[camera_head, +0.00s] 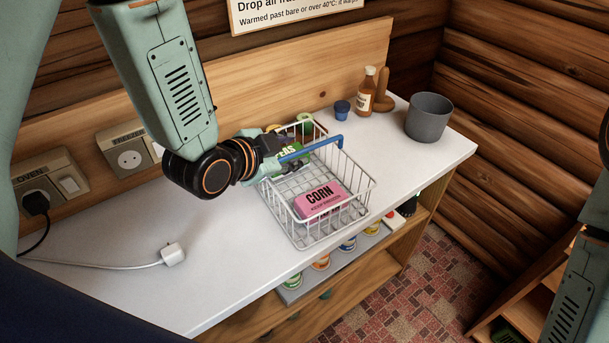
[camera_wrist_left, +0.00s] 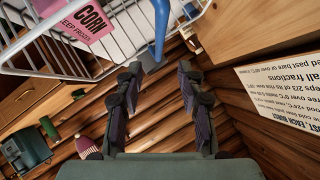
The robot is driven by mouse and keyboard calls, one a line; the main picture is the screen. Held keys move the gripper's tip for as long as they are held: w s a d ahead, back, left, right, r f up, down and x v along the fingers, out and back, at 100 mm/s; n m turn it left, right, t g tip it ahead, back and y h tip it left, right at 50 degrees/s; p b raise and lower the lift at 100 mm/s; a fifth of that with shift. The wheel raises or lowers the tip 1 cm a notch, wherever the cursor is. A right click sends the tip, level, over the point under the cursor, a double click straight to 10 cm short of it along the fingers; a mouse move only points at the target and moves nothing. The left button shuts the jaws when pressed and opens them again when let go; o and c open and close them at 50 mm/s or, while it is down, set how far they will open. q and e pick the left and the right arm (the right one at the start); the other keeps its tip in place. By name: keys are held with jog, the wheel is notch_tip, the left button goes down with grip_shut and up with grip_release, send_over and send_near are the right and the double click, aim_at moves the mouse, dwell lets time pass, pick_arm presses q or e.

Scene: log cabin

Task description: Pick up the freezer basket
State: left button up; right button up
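The freezer basket (camera_head: 373,184) is a white wire basket with a blue handle (camera_head: 318,147), standing on the white counter. It holds a pink corn pack (camera_head: 321,201) and a green peas pack (camera_head: 291,158), partly hidden by my gripper. My left gripper (camera_head: 292,147) is at the basket's back left, over its rim, close to the handle. In the left wrist view its fingers (camera_wrist_left: 160,78) are apart. The blue handle (camera_wrist_left: 160,28) shows ahead, in line with the gap between the fingers. My right arm enters at the lower right; its gripper is out of view.
A grey cup (camera_head: 428,118), a brown bottle (camera_head: 366,92) and a small blue cup (camera_head: 342,110) stand behind and right of the basket. A loose white plug (camera_head: 173,254) lies at left, below wall sockets (camera_head: 130,159).

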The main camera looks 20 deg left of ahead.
aim_at(304, 149)
pick_arm(q)
jog(key=x, duration=0.6)
jog(key=shift+a+f+p, duration=0.35)
jog(key=shift+f+p, duration=0.05)
jog(key=shift+f, duration=0.05)
jog(key=shift+w+d+f, duration=0.3)
jog(key=shift+w+f, duration=0.05)
jog(key=shift+w, duration=0.25)
jog(key=shift+c, duration=1.2)
jog(key=shift+s+a, duration=0.1)
jog(key=c, duration=0.5)
grip_shut()
jog(key=shift+r, duration=0.1)
